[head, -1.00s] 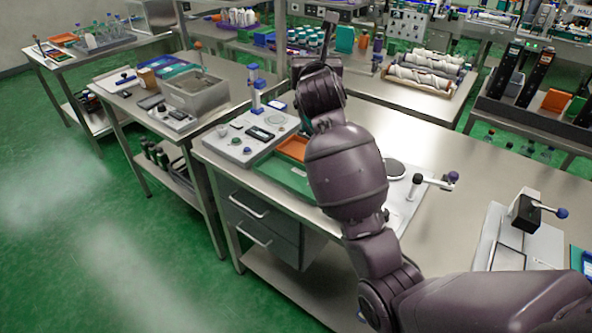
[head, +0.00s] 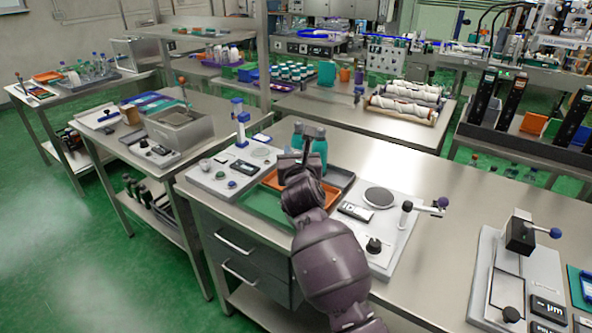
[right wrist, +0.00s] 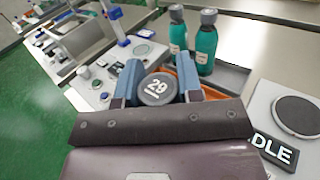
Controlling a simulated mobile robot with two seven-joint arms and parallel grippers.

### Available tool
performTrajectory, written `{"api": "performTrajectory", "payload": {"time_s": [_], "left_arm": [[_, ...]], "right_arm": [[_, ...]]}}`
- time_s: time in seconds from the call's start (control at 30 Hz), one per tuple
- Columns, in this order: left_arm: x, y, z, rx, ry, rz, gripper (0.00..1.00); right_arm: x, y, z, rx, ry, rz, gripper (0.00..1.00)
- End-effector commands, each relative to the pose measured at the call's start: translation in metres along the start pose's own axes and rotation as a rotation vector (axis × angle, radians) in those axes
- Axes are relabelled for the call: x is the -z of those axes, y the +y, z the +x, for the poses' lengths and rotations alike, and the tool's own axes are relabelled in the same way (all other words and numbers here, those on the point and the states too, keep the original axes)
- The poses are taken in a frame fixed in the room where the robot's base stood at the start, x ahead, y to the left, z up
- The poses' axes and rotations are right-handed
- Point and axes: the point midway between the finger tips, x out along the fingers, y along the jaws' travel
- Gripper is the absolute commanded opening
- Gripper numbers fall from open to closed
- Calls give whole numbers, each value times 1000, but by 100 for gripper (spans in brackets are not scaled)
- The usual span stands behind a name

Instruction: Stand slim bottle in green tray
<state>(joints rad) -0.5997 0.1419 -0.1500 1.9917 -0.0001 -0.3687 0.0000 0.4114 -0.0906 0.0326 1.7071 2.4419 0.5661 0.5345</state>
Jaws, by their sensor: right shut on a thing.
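My right gripper (head: 300,150) is over the trays on the near workbench. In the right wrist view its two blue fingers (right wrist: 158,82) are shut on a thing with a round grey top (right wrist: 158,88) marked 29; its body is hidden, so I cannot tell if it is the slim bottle. The green tray (head: 262,207) lies at the bench's front edge, partly behind my arm. Behind it are an orange tray (head: 271,181) and a dark grey tray (head: 342,177). Two teal bottles (right wrist: 178,32) (right wrist: 207,42) with grey caps stand upright beyond the gripper. My left gripper is not in view.
A white panel with a blue-topped post (head: 240,125) is left of the trays.

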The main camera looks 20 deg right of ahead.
Motion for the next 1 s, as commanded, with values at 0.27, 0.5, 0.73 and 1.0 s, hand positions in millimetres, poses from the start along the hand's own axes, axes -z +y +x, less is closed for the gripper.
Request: {"api": "performTrajectory", "payload": {"time_s": [0.27, 0.5, 0.73, 1.0], "left_arm": [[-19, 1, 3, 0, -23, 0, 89], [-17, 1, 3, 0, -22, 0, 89], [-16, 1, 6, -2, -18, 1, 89], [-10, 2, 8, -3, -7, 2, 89]], "right_arm": [[41, 0, 0, 0, 3, -1, 0], [41, 0, 0, -1, 0, 0, 0], [45, 0, 0, -1, 1, 0, 0], [45, 0, 0, 0, 2, 0, 59]]}}
